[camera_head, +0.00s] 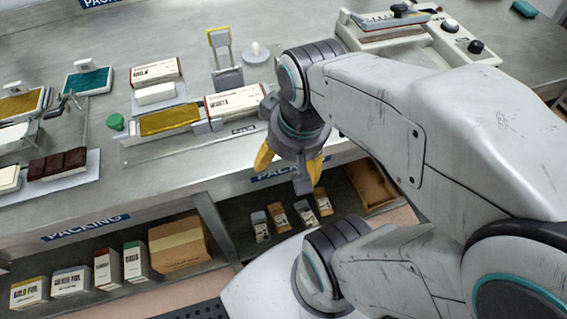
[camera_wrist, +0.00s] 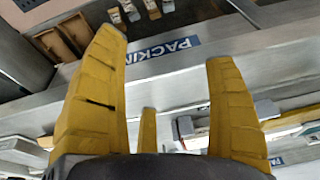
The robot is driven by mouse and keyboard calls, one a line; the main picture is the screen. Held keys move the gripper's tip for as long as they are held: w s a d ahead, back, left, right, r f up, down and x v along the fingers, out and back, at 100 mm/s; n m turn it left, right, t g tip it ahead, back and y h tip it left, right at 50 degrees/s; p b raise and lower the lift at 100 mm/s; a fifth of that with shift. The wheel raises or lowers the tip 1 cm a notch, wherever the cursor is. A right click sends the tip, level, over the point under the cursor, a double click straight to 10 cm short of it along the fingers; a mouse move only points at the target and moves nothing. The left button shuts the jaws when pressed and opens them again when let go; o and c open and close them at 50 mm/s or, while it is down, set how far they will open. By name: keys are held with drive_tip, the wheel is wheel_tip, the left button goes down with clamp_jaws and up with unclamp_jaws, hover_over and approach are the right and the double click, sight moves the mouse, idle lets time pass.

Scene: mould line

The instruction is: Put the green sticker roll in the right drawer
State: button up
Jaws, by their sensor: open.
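A small green round object (camera_head: 116,121), which looks like the green sticker roll, sits on the steel bench at the left in the head view, beside a gold-topped block. My gripper (camera_head: 290,178) hangs at the bench's front edge, well to the right of the roll. Its yellow fingers are spread and empty, and they also show in the wrist view (camera_wrist: 165,60). An open wooden drawer or tray (camera_head: 370,184) is under the bench at the right; it shows at the upper left of the wrist view (camera_wrist: 58,42). I see no green roll in the wrist view.
White printed cartons (camera_head: 235,102) and a gold-topped block (camera_head: 170,120) stand on the bench. A white machine (camera_head: 440,45) is at the back right. The lower shelf holds several small boxes and a brown carton (camera_head: 178,243).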

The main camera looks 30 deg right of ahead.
drive_tip(key=a+n, duration=0.1)
drive_tip(key=s+n, duration=0.1)
drive_tip(key=shift+a+f+n, duration=0.15)
drive_tip(key=shift+a+n, duration=0.15)
drive_tip(key=shift+a, duration=0.1)
drive_tip(key=w+p+v, duration=0.2)
drive_tip(key=p+v, duration=0.8)
drive_tip(key=shift+r+t, duration=0.4)
drive_tip(key=shift+r, duration=0.2)
drive_tip(key=shift+s+d, duration=0.1)
drive_tip(key=shift+d, duration=0.15)
